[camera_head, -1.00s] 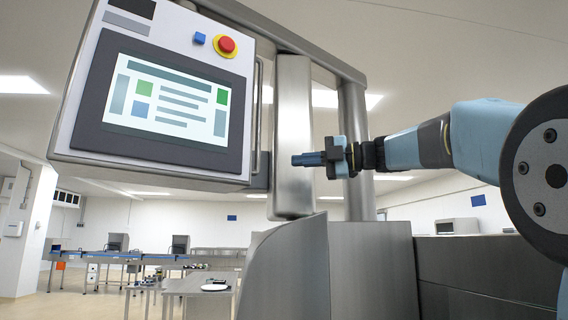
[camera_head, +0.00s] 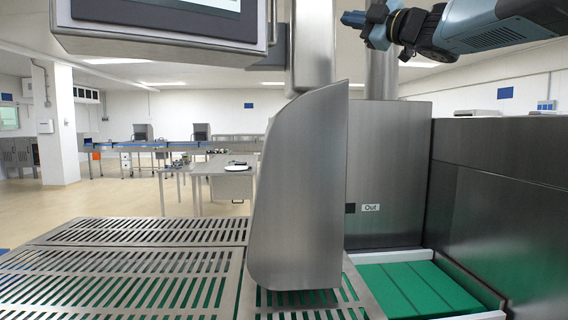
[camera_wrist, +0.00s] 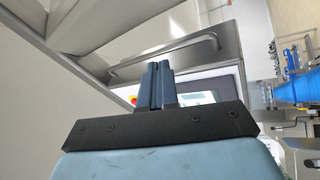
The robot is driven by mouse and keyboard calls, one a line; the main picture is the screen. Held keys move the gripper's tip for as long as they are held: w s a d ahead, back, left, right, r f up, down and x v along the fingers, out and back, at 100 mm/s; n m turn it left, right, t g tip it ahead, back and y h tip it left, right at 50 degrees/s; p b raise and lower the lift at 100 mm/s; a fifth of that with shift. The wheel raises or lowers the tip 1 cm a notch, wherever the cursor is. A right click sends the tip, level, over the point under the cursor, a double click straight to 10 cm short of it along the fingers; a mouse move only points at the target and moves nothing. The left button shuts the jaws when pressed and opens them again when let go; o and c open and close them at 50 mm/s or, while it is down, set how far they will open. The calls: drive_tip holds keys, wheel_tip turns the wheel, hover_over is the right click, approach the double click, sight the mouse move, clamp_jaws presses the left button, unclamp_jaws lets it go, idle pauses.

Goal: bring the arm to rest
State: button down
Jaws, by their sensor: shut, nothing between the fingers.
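My gripper (camera_head: 354,19) is at the top of the head view, right of the control panel and in front of the steel column. Its fingers are shut with nothing between them. The shut fingers also show in the wrist view (camera_wrist: 157,84), pointing toward the panel's handle bar (camera_wrist: 165,57). The control panel (camera_head: 160,42) hangs at the top left of the head view, with only its lower part in frame. My arm reaches in from the top right.
A curved steel guard (camera_head: 300,190) stands in the middle above a slotted grate (camera_head: 130,275). A green belt (camera_head: 405,290) runs below the steel housing marked Out (camera_head: 385,165). Tables (camera_head: 225,165) stand farther back on open floor.

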drive_tip(key=s+d+f+m+h, duration=0.3)
drive_tip(key=d+f+m+h, duration=0.3)
drive_tip(key=f+m+h, duration=0.4)
drive_tip(key=s+d+f+m+h, duration=0.2)
drive_tip(key=d+f+m+h, duration=0.45)
drive_tip(key=f+m, duration=0.4)
drive_tip(key=s+a+f+g, duration=0.1)
drive_tip(key=s+f+g, duration=0.2)
drive_tip(key=s+f, duration=0.3)
drive_tip(key=s+a+f+m+g+y, duration=0.1)
drive_tip(key=s+f+g, duration=0.3)
drive_tip(key=f, duration=0.9)
drive_tip(key=s+a+f+m+g, duration=0.1)
drive_tip(key=s+a+f+g, duration=0.1)
drive_tip(key=s+f, duration=0.7)
drive_tip(key=shift+s+a+f+g+y, duration=0.3)
drive_tip(key=shift+a+g+y, duration=0.1)
drive_tip(key=shift+g, duration=0.5)
drive_tip(key=shift+w, duration=0.1)
